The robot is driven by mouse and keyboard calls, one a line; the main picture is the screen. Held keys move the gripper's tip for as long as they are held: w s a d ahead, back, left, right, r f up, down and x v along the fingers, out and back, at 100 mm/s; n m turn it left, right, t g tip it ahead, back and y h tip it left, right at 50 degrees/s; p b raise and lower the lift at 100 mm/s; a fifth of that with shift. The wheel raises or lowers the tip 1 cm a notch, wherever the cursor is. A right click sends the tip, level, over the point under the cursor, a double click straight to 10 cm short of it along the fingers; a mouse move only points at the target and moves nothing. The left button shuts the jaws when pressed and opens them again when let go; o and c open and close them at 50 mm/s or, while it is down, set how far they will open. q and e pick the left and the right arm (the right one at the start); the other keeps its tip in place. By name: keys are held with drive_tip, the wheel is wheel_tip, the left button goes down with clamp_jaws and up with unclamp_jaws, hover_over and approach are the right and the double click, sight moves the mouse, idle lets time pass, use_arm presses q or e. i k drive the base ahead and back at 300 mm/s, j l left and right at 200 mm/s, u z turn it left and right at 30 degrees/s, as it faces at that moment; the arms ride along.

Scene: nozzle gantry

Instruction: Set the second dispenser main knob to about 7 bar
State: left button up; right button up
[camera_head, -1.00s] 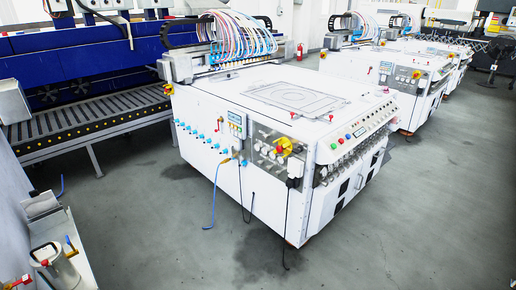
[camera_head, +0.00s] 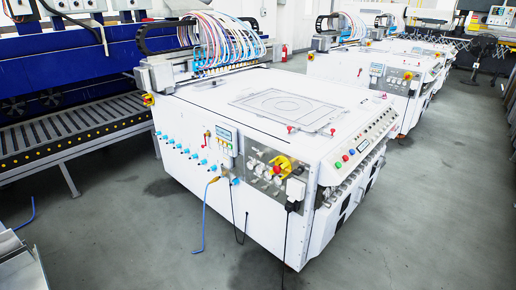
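A large white machine (camera_head: 255,125) stands in the middle of the view, with nozzle hoses above its back end. A row of small blue knobs (camera_head: 187,153) runs along its left face. I cannot tell which knob is the second dispenser main knob, and no pressure reading is legible. Neither of my grippers is in view.
Grey floor (camera_head: 120,240) is open in front of the machine and to its right. A blue hose (camera_head: 204,215) and dark cables hang down its near side. A roller conveyor (camera_head: 80,128) is on the left. Similar white machines (camera_head: 380,75) stand behind at right.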

sight(259, 156)
drive_tip(key=i+j+z, duration=0.1)
drive_tip(key=i+j, duration=0.3)
drive_tip(key=i, duration=0.3)
drive_tip(key=i+j+z, duration=0.1)
drive_tip(key=i+j, duration=0.35)
drive_tip(key=i, duration=0.25)
drive_tip(key=i+j+z, duration=0.1)
drive_tip(key=i+j, duration=0.45)
drive_tip(key=i, duration=0.15)
